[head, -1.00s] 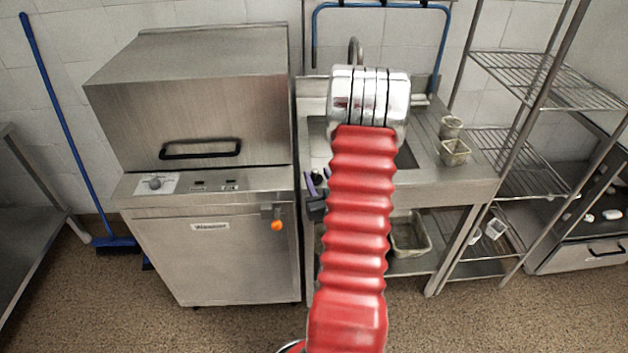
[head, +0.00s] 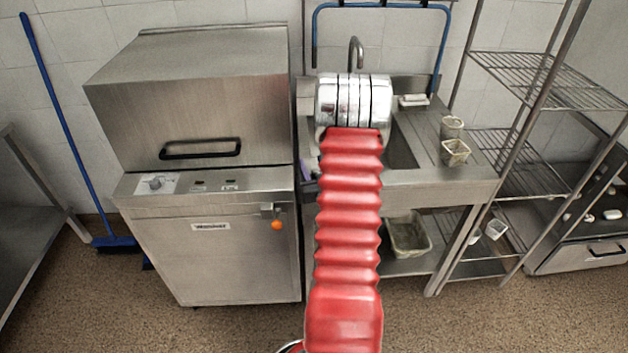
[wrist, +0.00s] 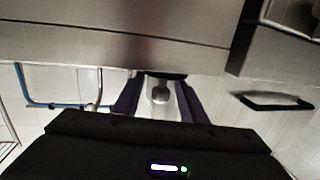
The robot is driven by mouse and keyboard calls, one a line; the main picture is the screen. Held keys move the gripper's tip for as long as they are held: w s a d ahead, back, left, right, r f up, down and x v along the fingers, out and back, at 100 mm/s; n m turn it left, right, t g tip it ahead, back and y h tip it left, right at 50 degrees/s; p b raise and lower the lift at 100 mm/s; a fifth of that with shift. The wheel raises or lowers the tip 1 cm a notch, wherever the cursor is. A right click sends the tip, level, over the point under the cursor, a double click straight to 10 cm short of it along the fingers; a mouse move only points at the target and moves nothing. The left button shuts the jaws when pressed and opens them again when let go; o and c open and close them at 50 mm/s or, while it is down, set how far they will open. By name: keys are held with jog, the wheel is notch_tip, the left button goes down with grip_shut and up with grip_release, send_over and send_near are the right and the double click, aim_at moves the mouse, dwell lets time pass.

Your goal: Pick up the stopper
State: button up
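In the wrist view, a small rounded metal piece with a dark, flat part (wrist: 160,94) shows between the fingers; it looks like the stopper. It appears against the edge of a steel surface. My gripper (wrist: 157,82) is open, with one dark purple finger on each side of the piece and gaps visible at both sides. I cannot tell how far ahead of the fingertips the piece lies. In the head view my red arm hides the stopper and nearly all of my gripper; only a bit of purple finger shows left of the arm.
The steel sink counter (head: 450,187) is behind my arm, with small containers (head: 455,152) at its right. A steel dishwasher (head: 215,250) stands close on the left, its handle (wrist: 272,101) visible in the wrist view. A wire shelf rack (head: 545,80) stands right.

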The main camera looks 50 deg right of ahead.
jog(key=shift+w+d, duration=0.25)
jog(key=shift+w, duration=0.05)
jog(key=shift+c, duration=0.3)
grip_shut()
dwell(0.3)
